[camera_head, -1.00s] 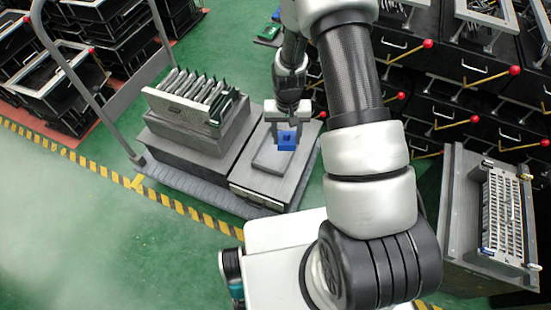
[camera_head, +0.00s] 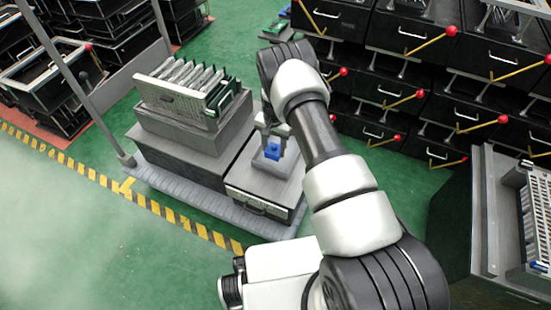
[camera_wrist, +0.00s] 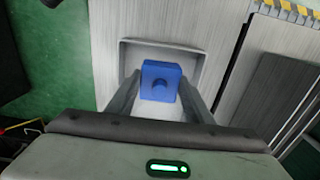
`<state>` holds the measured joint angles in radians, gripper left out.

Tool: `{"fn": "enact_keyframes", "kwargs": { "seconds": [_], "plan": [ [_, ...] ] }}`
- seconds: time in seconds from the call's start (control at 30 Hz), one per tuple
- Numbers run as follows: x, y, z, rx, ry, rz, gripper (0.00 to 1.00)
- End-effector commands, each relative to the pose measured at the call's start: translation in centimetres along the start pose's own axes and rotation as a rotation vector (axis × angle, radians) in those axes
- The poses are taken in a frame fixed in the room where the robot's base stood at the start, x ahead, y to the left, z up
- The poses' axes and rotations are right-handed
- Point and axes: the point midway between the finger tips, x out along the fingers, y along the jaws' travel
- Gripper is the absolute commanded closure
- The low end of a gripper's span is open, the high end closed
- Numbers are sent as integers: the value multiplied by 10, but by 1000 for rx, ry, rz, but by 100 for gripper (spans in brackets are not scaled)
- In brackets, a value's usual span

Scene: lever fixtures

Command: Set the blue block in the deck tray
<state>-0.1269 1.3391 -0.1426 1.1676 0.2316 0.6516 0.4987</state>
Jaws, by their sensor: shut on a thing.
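My gripper hides the near part of the tray.
The tray is on a grey deck (camera_head: 245,180) of a cart. Next to it stands a raised box with a rack of upright boards (camera_head: 190,88). A cart handle post (camera_head: 85,90) rises at left. Black drawers with red-knobbed levers (camera_head: 400,95) stand behind.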

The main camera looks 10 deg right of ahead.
Motion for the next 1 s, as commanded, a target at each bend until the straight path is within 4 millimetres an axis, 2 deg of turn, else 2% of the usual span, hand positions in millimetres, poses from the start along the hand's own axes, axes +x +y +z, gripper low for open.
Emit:
{"fn": "enact_keyframes", "kwargs": {
  "seconds": [0.03, 0.23, 0.43, 0.83, 0.87, 0.93, 1.0],
  "plan": [
    [9, 0, 0, 0, 1, -1, 83],
    [23, 0, -1, -1, 1, -1, 83],
    [52, 0, 0, -1, 1, 0, 83],
    [56, 0, -1, -1, 1, -1, 83],
    [56, 0, 0, -1, 1, -1, 48],
    [56, 0, 0, -1, 1, -1, 37],
    [56, 0, 0, -1, 1, -1, 35]
  ]
}}
